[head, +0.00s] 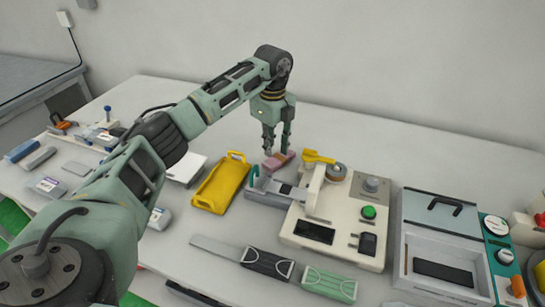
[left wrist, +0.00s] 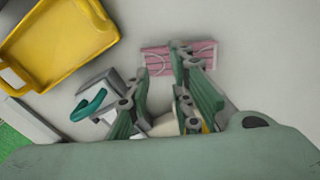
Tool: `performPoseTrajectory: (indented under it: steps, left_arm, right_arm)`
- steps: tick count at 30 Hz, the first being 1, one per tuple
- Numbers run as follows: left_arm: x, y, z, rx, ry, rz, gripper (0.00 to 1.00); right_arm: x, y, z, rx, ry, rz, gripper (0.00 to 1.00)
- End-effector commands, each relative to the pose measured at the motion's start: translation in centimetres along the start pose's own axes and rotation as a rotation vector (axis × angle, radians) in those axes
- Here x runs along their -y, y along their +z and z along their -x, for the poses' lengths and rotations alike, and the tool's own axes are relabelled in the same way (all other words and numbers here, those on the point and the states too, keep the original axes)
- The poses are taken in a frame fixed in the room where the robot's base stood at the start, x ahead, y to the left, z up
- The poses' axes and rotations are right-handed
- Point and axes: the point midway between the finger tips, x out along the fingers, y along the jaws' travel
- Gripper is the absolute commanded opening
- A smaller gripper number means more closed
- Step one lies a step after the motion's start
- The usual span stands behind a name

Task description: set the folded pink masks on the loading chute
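The folded pink masks (head: 277,162) form a small flat stack on the table behind the machine's left end. They also show in the left wrist view (left wrist: 155,60), with pale ear loops on top. My left gripper (head: 276,152) points down at them, its two fingers apart with the tips at the stack. One finger covers part of the stack, so I cannot tell whether the fingers touch it. A grey channel with a teal end, seemingly the loading chute (head: 268,189), lies just in front of the masks on the machine's left side. My right gripper is not in view.
A yellow tray (head: 222,183) lies left of the chute. The cream machine (head: 329,222) has a yellow lever (head: 318,157) close right of my gripper. A grey-lidded box (head: 437,220) stands at right. Strapped pieces lie in front. The table behind the masks is clear.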

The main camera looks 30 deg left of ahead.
Motion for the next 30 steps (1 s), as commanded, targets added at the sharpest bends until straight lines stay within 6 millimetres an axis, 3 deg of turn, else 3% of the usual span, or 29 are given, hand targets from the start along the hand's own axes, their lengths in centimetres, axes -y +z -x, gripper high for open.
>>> performPoseTrajectory:
  steps: [6, 9, 27, 30]
  left_arm:
    - [0.1, 0.1, 3.7, 0.001, -0.002, 0.001, 0.0]
    - [0.1, 0.0, 4.6, 0.0, -0.002, 0.001, 0.0]
    - [0.0, 0.0, 4.8, 0.0, -0.002, 0.001, 0.0]
    - [0.0, 0.0, 4.8, 0.0, -0.002, 0.001, 0.08]
  right_arm:
    - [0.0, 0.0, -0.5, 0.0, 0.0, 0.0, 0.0]
    - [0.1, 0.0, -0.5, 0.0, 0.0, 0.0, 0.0]
    - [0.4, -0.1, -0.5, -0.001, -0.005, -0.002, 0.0]
    - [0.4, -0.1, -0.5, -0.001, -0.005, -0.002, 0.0]
